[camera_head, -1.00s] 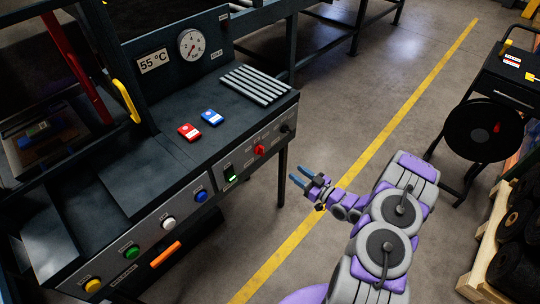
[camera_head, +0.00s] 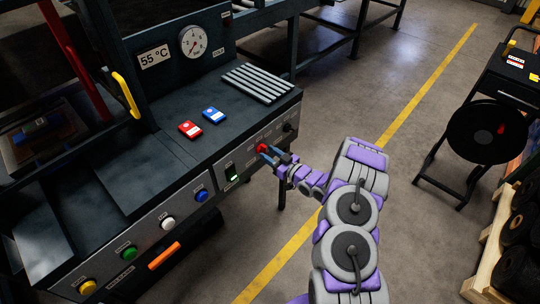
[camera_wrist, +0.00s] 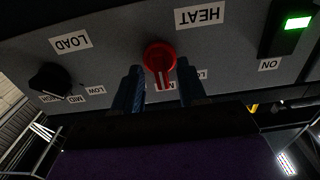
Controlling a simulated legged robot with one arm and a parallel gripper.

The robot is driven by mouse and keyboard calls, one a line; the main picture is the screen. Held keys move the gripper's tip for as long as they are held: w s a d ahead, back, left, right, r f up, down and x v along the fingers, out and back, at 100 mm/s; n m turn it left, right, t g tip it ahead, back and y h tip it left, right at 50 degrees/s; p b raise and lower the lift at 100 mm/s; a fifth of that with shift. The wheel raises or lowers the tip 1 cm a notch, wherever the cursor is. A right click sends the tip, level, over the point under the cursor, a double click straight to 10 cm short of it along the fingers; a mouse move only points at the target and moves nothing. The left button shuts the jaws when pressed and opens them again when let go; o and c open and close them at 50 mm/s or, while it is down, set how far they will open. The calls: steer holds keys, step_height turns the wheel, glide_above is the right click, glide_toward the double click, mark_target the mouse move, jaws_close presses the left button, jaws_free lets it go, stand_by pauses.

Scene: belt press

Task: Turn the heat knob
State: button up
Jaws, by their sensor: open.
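The heat knob is a red round knob (camera_head: 262,148) on the sloped front panel of the press. In the wrist view the red knob (camera_wrist: 160,60) sits below the upside-down HEAT label (camera_wrist: 200,16), its red pointer bar towards the bottom of the picture. My gripper (camera_head: 268,154) is at the knob in the head view. In the wrist view my gripper (camera_wrist: 160,88) is open, one blue finger on each side of the knob's lower part. I cannot tell whether the fingers touch it.
A black LOAD knob (camera_wrist: 50,80) is left of the red knob in the wrist view; a lit green ON switch (camera_wrist: 292,25) is at the right. Several coloured buttons, including a blue one (camera_head: 201,196), line the panel. Open floor (camera_head: 340,95) lies right of the press.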

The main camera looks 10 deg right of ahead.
steer(key=shift+w+a, duration=0.2)
steer(key=shift+a, duration=0.3)
steer(key=shift+d, duration=0.45)
steer(key=shift+c, duration=0.2)
steer(key=shift+d, duration=0.2)
steer(key=c, duration=0.3)
steer(key=shift+a, duration=0.35)
jaws_close()
